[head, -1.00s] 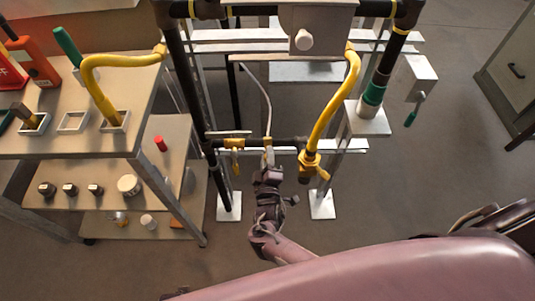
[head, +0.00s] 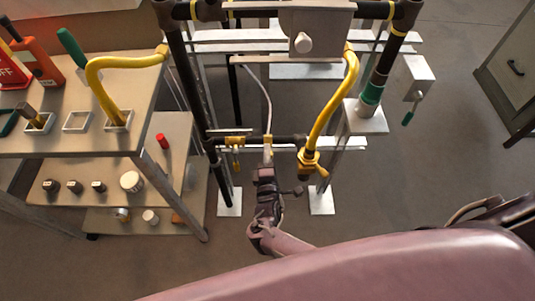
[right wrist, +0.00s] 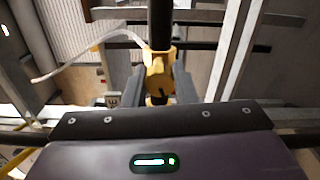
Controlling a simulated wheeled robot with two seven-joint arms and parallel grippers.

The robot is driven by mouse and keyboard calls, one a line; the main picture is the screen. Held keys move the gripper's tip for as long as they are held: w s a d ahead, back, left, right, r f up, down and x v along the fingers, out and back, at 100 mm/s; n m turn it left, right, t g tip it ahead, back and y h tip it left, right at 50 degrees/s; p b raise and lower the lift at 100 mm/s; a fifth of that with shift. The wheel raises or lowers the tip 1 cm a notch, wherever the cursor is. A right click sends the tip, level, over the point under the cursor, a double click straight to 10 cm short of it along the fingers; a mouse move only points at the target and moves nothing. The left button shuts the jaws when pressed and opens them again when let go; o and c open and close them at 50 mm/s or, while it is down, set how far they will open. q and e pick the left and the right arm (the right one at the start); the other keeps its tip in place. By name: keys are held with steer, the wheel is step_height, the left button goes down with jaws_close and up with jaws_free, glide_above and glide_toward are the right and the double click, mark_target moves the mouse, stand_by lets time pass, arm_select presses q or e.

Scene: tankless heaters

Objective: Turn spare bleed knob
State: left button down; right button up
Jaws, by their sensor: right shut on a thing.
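My right gripper (head: 267,154) is at the lower dark pipe of the frame, near its middle. It is shut on a small yellow fitting (head: 268,140), which I take to be the spare bleed knob. In the right wrist view the yellow fitting (right wrist: 158,74) sits between the dark fingers of the gripper (right wrist: 157,88), in front of a dark pipe. The fingers hide part of it, so how far it is turned cannot be told. My left gripper is not in view.
A yellow valve (head: 236,144) hangs left of the gripper. A yellow hose (head: 331,110) ends in a yellow valve (head: 310,160) to the right. A pale thin tube (head: 263,88) rises behind. A shelf with tools (head: 120,65) stands left.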

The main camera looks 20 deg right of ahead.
steer(key=o, duration=1)
steer(key=shift+s+a, duration=0.1)
steer(key=shift+s, duration=0.25)
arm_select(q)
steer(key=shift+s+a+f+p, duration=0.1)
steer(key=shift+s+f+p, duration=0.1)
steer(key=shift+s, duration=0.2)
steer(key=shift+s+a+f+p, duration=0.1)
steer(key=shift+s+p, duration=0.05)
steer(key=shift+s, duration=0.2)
arm_select(e)
steer(key=v, duration=0.7)
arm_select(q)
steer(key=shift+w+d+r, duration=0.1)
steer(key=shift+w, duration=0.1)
